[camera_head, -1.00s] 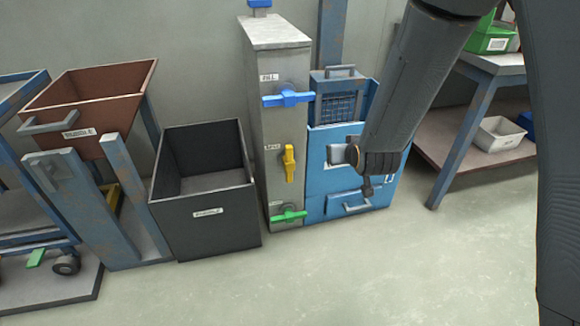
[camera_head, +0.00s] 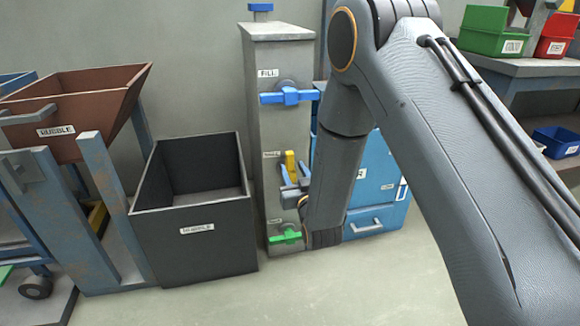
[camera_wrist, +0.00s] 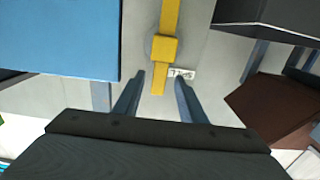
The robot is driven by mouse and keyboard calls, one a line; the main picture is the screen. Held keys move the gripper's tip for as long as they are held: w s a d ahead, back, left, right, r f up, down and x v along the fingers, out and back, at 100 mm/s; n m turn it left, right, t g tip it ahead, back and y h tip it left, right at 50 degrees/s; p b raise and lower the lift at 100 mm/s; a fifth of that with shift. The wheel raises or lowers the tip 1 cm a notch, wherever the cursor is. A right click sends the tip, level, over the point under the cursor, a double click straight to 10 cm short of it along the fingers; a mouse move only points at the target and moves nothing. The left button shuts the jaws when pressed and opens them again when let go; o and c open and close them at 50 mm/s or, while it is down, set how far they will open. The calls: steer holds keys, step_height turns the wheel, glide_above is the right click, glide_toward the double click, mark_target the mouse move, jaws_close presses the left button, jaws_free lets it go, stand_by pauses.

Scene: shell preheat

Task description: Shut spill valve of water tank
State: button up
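The grey water tank (camera_head: 283,133) stands upright in the head view with three valves on its front. A blue valve handle (camera_head: 287,96), labelled FILL, lies horizontal at the top. A yellow valve handle (camera_head: 290,163) is in the middle and looks upright; its label is too blurred to read. A green valve handle (camera_head: 286,237) lies horizontal at the bottom. My gripper (camera_head: 286,184) is open and empty at the yellow handle's lower part, which it partly hides. In the wrist view the yellow handle (camera_wrist: 167,40) reaches down between the open fingertips (camera_wrist: 160,82); contact cannot be told.
A black open bin (camera_head: 205,243) stands left of the tank, with a brown hopper (camera_head: 80,105) labelled RUBBLE beyond it. A blue cabinet (camera_head: 378,175) is close on the right. Shelves with a green bin (camera_head: 490,42) are further right. Floor in front is clear.

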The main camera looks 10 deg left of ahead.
mark_target(290, 165)
steer(key=b+x, duration=0.1)
steer(key=x, duration=0.4)
jaws_close()
